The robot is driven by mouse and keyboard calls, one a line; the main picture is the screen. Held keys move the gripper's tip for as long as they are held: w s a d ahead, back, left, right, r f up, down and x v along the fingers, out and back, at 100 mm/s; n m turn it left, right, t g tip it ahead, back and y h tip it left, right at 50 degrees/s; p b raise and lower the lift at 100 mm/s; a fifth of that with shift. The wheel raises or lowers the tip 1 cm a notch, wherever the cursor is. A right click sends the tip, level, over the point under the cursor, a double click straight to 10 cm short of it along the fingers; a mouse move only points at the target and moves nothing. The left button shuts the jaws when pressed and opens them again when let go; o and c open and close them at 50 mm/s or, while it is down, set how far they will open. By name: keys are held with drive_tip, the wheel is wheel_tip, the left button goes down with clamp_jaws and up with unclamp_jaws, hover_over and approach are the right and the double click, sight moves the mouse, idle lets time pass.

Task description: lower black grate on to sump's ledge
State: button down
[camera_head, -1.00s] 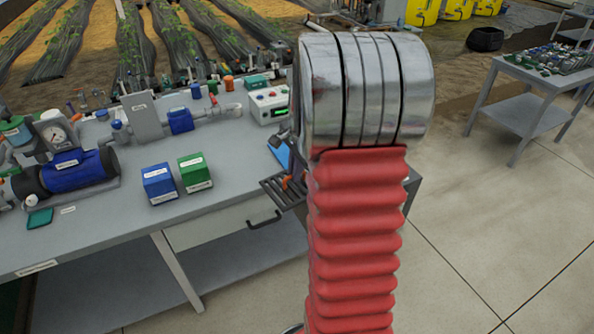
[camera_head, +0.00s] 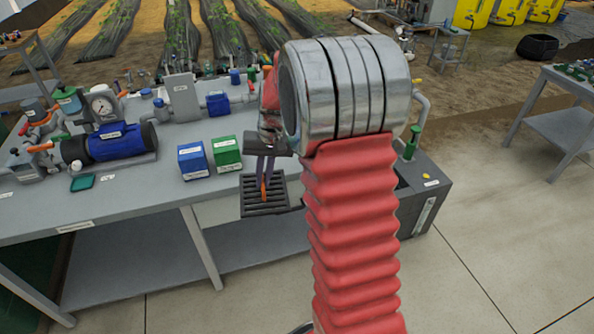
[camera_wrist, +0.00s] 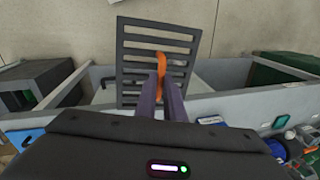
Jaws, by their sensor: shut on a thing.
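The black slatted grate (camera_head: 252,207) hangs in the air in front of the bench's front edge in the head view. It also shows in the wrist view (camera_wrist: 133,47), past my fingers, over the floor and bench edge. My gripper (camera_head: 264,182) is shut on the grate's orange handle (camera_wrist: 161,68). A dark grey box (camera_head: 432,195), which looks like the sump, stands right of the bench. My red arm hides its left part, and its ledge cannot be made out. It probably shows at the wrist view's left edge (camera_wrist: 35,85); the grate is apart from it there.
The grey bench (camera_head: 120,205) carries a blue pump (camera_head: 115,143), a blue box (camera_head: 192,161) and a green box (camera_head: 227,154) near its front edge. A green-handled valve pipe (camera_head: 411,145) rises by the dark box. Open floor lies to the right.

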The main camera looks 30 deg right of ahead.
drive_tip(key=w+a+f+n+g, duration=0.1)
drive_tip(key=a+n, duration=0.4)
drive_tip(key=a, duration=0.9)
drive_tip(key=shift+w+a+f, duration=0.25)
drive_tip(key=shift+w+f, duration=0.05)
drive_tip(key=shift+w, duration=0.35)
